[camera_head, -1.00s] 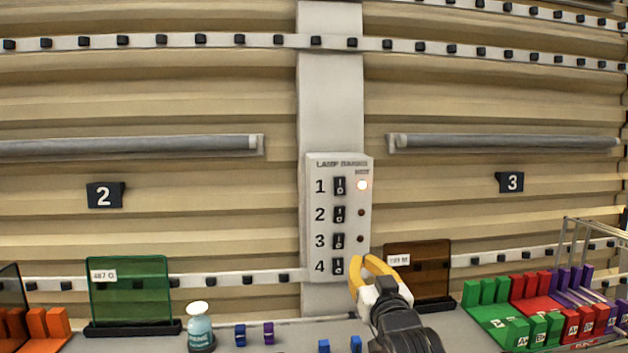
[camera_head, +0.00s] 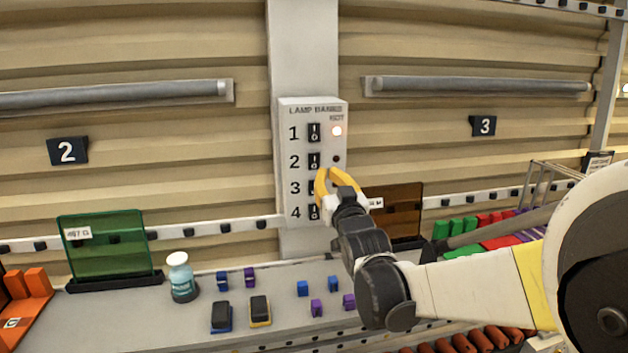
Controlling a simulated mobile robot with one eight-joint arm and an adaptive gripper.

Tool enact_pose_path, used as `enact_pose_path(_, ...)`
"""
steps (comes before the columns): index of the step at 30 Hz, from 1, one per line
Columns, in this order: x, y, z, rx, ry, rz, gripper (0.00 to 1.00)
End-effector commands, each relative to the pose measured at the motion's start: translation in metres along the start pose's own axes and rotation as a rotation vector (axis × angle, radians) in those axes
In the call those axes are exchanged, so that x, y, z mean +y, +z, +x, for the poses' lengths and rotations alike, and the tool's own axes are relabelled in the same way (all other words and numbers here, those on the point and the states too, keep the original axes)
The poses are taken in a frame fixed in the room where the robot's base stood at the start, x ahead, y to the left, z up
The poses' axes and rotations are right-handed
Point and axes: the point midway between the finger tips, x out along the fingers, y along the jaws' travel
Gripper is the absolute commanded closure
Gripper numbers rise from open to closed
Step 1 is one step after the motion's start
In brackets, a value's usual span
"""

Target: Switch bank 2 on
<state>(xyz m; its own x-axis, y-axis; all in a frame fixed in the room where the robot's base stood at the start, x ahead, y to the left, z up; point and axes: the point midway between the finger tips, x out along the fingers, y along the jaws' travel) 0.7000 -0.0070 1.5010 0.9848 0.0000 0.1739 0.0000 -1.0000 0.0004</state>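The grey lamp banks panel (camera_head: 290,150) is mounted on the column and carries switches numbered 1 to 4 from top to bottom. The bank 2 switch (camera_head: 314,161) is a small black rocker, uncovered, and the dot to its right (camera_head: 336,159) is dark. My gripper (camera_head: 325,175), with yellow fingers, is in front of the panel just below the bank 2 switch. It partly covers the bank 3 switch. Whether it touches the panel, and how far its fingers are apart, is unclear.
Lamp tubes hang left (camera_head: 110,96) and right (camera_head: 480,87), both unlit. On the shelf below stand a green pane (camera_head: 105,245), a brown pane (camera_head: 398,212), a bottle (camera_head: 181,278) and several small blue and purple blocks. The space left of the panel is clear.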

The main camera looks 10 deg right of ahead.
Motion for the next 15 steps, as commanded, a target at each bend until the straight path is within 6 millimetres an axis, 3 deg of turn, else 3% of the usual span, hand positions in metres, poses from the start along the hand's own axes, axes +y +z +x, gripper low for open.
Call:
enact_pose_path(6, 0.0, 0.0, 0.047, 0.0, 0.0, 0.001, 1.0)
enact_pose_path(15, 0.0, -0.001, 0.083, 0.0, 0.0, 0.001, 1.0)
